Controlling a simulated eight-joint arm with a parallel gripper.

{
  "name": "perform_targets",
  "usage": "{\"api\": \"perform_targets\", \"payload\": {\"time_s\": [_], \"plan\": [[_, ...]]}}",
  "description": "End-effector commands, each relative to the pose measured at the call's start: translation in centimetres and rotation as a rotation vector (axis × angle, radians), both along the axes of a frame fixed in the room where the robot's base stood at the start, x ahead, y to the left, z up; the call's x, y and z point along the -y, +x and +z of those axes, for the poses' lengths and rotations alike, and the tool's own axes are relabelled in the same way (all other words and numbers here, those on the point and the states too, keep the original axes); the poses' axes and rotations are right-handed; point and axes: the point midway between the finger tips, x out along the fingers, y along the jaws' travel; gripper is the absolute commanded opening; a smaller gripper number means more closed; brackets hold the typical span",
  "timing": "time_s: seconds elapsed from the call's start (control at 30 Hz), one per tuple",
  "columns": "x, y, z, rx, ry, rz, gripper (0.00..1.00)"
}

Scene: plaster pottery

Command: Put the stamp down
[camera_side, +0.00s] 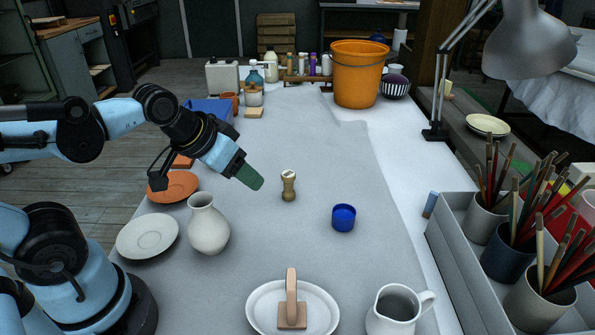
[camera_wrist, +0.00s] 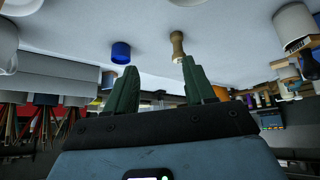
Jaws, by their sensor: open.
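A small wooden stamp (camera_side: 289,186) with a pale top stands upright on the grey cloth of the table, near its middle. It also shows in the wrist view (camera_wrist: 178,46), beyond the tip of one finger. My gripper (camera_side: 250,178) has green fingers and is just left of the stamp in the side view, above the cloth and apart from it. In the wrist view the fingers (camera_wrist: 159,64) are spread with nothing between them.
A blue cup (camera_side: 344,218) stands right of the stamp. A white vase (camera_side: 208,226) and an orange plate (camera_side: 172,188) are at left. A white plate (camera_side: 257,312) bearing a wooden handled block (camera_side: 292,300) and a white jug (camera_side: 394,312) are in front. Bare cloth surrounds the stamp.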

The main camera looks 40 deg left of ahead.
Motion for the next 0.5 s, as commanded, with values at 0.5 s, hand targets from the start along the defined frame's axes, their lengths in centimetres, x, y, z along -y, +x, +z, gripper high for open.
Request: {"api": "perform_targets", "payload": {"time_s": [0.5], "plan": [[0.05, -0.25, 0.03, 0.02, 0.045, -0.042, 0.63]]}}
